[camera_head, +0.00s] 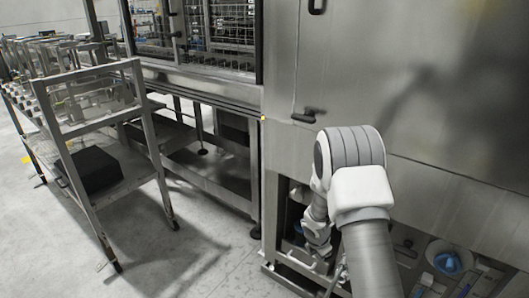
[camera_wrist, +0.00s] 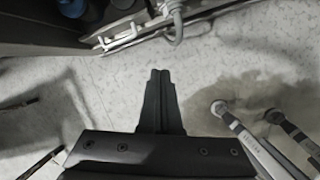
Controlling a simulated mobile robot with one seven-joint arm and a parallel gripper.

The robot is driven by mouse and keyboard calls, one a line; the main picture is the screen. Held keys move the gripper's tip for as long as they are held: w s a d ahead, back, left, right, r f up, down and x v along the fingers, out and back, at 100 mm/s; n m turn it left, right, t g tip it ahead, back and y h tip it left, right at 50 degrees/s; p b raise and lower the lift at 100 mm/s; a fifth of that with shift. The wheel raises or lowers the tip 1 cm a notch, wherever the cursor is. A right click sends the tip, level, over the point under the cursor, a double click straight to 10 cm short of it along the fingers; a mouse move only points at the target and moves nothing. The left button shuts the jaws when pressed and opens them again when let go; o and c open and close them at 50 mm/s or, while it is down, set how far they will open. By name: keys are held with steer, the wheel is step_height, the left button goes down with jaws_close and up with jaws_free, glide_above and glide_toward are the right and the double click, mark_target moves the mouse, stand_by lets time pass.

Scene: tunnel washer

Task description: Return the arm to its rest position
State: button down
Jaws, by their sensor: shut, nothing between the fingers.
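My arm reaches forward in the head view and bends down in front of the steel tunnel washer (camera_head: 410,90). The gripper's fingers are hidden there behind my own arm. In the wrist view my gripper (camera_wrist: 160,75) is shut with its two black fingers side by side. Nothing is between them. The fingers point over the light speckled floor (camera_wrist: 230,60), close to the lower edge of the machine.
The washer's open lower bay (camera_head: 440,265) holds a blue-and-white round part (camera_head: 448,262) and hoses. A metal cart (camera_head: 105,130) with a black box (camera_head: 95,170) stands at left. Grey floor (camera_head: 190,255) is clear between cart and washer.

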steer(key=s+r+m, duration=0.3)
steer(key=r+m, duration=0.1)
steer(key=r, duration=0.5)
steer(key=s+d+r+m+t, duration=0.15)
steer(key=r+m, duration=0.25)
steer(key=r, duration=0.5)
steer(key=s+r+m+g, duration=0.1)
steer(key=s+r+m, duration=0.3)
steer(key=r, duration=0.4)
steer(key=s+a+r+m+t+y, duration=0.1)
steer(key=s+a+r+m, duration=0.1)
steer(key=s+r+m, duration=0.35)
steer(key=s+a+r+m+y, duration=0.1)
steer(key=s+a+r+m, duration=0.1)
steer(key=s, duration=0.7)
steer(key=s+a+r+m+t, duration=0.1)
steer(key=s+r+m, duration=0.3)
steer(key=s, duration=0.4)
step_height(320, 180, up, 22)
steer(key=p, duration=2.1)
steer(key=shift+w+a+f, duration=0.15)
steer(key=shift+f, duration=0.05)
